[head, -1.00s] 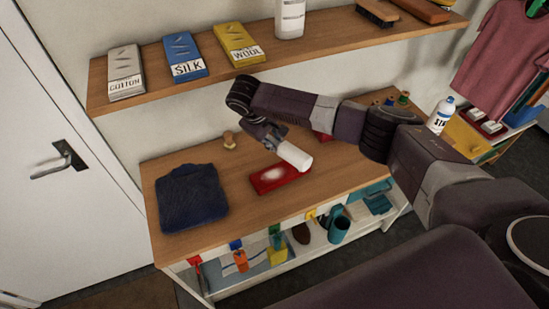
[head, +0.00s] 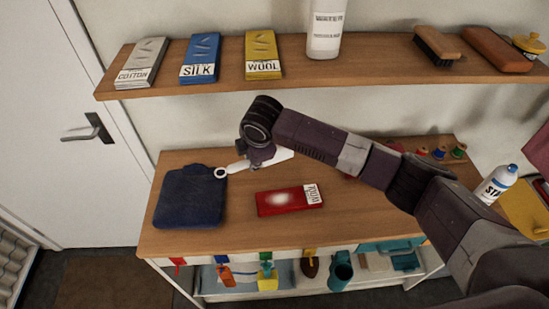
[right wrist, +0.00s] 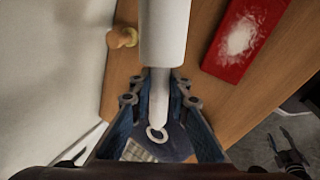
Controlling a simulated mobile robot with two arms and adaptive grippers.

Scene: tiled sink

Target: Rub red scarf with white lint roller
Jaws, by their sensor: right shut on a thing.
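The red scarf (head: 274,203) lies folded flat on the wooden counter, with a white lint patch on it and a pale label at its right end. It also shows at the upper right of the right wrist view (right wrist: 228,60). My right gripper (head: 262,158) is shut on the handle of the white lint roller (head: 281,155). The roller is behind the scarf and apart from it in the head view, its ringed handle end pointing left. In the right wrist view the white roller head (right wrist: 164,32) extends up from between the fingers (right wrist: 158,92).
A folded dark blue garment (head: 190,197) lies left of the scarf. A shelf (head: 380,68) with boxes, a bottle and brushes runs above the counter. A small wooden object (right wrist: 121,37) stands near the wall. A starch bottle (head: 497,184) is at the right.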

